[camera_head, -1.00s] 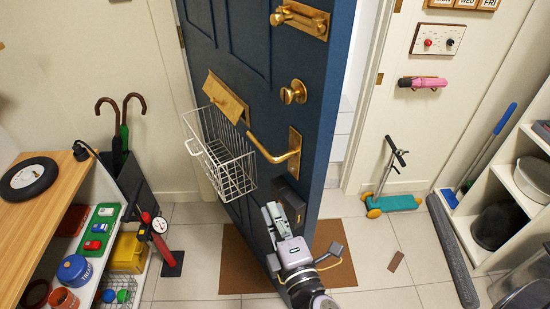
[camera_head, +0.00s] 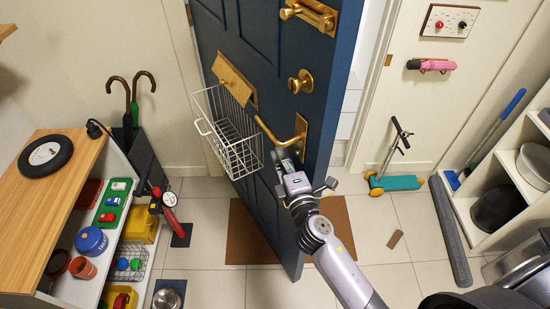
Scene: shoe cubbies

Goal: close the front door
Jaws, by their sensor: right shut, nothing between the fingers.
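The blue front door (camera_head: 275,55) stands ajar in the head view, its free edge towards the right and a bright gap beyond it. It bears a brass lever handle (camera_head: 300,135), a round brass knob (camera_head: 302,82) and a brass latch (camera_head: 315,14). A white wire basket (camera_head: 232,138) hangs on its face under a brass mail flap (camera_head: 235,80). My right gripper (camera_head: 283,160) is shut and empty, just below the lever, close to the door face. I cannot tell whether it touches the door. My left gripper is out of view.
A brown mat (camera_head: 247,240) lies under the door. A teal scooter (camera_head: 394,181) stands by the right wall. A wooden-topped shelf (camera_head: 45,200), an umbrella stand (camera_head: 142,155) and a red pump (camera_head: 169,205) are at left. Cubbies (camera_head: 515,175) stand at right.

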